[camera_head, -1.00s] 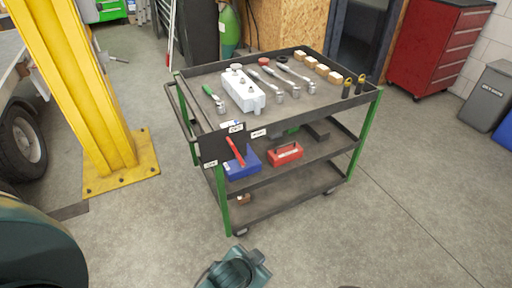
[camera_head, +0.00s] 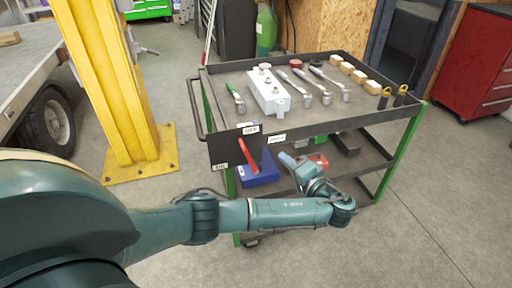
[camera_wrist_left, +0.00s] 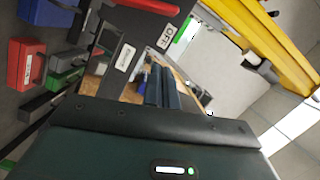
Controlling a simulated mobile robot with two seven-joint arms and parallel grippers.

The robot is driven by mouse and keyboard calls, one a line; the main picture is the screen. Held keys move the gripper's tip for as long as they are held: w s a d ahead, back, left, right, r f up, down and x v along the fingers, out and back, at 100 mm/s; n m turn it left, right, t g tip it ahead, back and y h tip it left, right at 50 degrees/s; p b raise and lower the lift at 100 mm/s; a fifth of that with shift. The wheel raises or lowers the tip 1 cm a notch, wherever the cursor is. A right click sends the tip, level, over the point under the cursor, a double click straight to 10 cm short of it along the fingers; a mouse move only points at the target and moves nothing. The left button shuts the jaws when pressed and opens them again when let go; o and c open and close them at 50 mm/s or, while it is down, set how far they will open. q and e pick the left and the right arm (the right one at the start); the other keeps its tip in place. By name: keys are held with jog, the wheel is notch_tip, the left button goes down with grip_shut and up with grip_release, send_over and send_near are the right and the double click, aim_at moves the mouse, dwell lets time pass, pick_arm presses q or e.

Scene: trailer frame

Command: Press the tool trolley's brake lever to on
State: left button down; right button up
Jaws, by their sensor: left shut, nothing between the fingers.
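The tool trolley (camera_head: 330,125) stands ahead, with a dark top tray and green legs. Its red brake lever (camera_head: 248,155) is on a dark plate at the near left corner, tilted up and left. A label reading OFF (camera_head: 250,129) is above it, and a small label (camera_head: 220,166), seemingly ON, is lower left. In the left wrist view, part of the red lever (camera_wrist_left: 150,5) shows at the top edge, near the OFF label (camera_wrist_left: 165,36). My left gripper (camera_head: 284,158) is shut and empty, just right of the lever and apart from it. My right gripper is out of view.
A blue box (camera_head: 258,172) and a red box (camera_head: 319,160) sit on the middle shelf. Ratchets, a white block and wooden blocks lie on the top tray. A yellow post (camera_head: 110,90) stands left. A red cabinet (camera_head: 480,65) stands right.

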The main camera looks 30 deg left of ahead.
aim_at(248, 155)
pick_arm(q)
jog(key=shift+s, duration=0.1)
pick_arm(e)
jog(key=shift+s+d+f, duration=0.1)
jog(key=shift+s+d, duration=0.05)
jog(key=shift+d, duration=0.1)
pick_arm(q)
jog(key=w+a+f+p, duration=0.1)
jog(key=a+f, duration=0.1)
jog(key=a, duration=0.9)
jog(key=shift+w+a+p, duration=0.15)
jog(key=shift+w+p, duration=0.2)
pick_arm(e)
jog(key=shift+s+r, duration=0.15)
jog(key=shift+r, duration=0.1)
pick_arm(q)
jog(key=shift+s+a+f, duration=0.1)
jog(key=shift+a, duration=0.05)
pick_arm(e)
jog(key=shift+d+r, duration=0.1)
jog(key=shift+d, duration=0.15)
